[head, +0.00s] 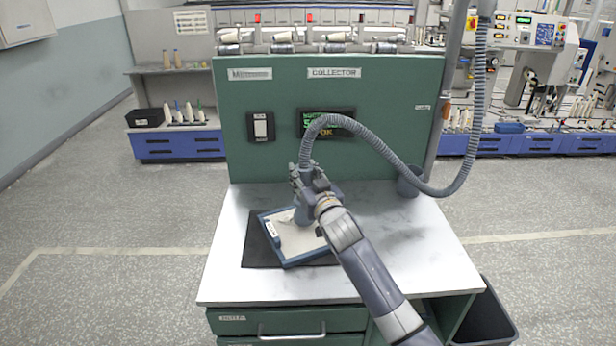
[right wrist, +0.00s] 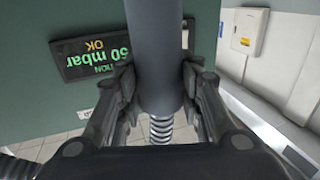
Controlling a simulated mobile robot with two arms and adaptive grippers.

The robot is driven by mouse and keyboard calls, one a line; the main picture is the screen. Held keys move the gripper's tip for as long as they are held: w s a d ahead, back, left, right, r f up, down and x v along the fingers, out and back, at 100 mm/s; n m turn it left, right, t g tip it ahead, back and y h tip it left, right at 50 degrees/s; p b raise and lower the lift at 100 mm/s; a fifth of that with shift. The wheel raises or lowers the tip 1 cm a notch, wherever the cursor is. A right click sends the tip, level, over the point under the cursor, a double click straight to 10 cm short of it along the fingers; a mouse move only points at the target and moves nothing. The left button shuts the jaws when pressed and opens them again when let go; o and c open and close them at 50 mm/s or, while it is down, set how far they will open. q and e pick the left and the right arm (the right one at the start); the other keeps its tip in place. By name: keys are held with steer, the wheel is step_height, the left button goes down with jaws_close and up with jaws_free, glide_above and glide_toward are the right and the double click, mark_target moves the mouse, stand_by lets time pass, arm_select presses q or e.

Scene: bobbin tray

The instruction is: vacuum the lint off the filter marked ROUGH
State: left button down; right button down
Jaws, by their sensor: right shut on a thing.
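The filter (head: 290,262) has a blue frame and a pale, greyish face. It lies slightly turned on a black mat (head: 258,250) on the worktable. A small white label sits on the frame's left side, too small to read. My right gripper (head: 308,186) is shut on the grey vacuum nozzle (head: 303,214). The nozzle points down at the filter's upper right part; I cannot tell whether it touches. The right wrist view shows the nozzle's tube (right wrist: 157,50) between both fingers (right wrist: 158,100). My arm hides the filter's right side. My left gripper is out of view.
A ribbed hose (head: 400,165) loops from the nozzle to a pole (head: 455,70) at the right. The green COLLECTOR panel (head: 400,110) stands behind, its display (head: 326,122) reading OK. A grey cup (head: 409,182) stands at the back right. The table's left front (head: 225,285) is clear.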

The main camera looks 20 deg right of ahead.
steer(key=w+a+b, duration=0.2)
steer(key=w+a, duration=0.2)
steer(key=shift+a, duration=0.3)
stand_by(0.3)
steer(key=shift+d, duration=0.15)
stand_by(0.7)
steer(key=shift+w+d+p, duration=0.15)
steer(key=shift+d+p, duration=0.55)
steer(key=shift+d, duration=1.7)
step_height(320, 180, up, 6)
steer(key=p, duration=0.5)
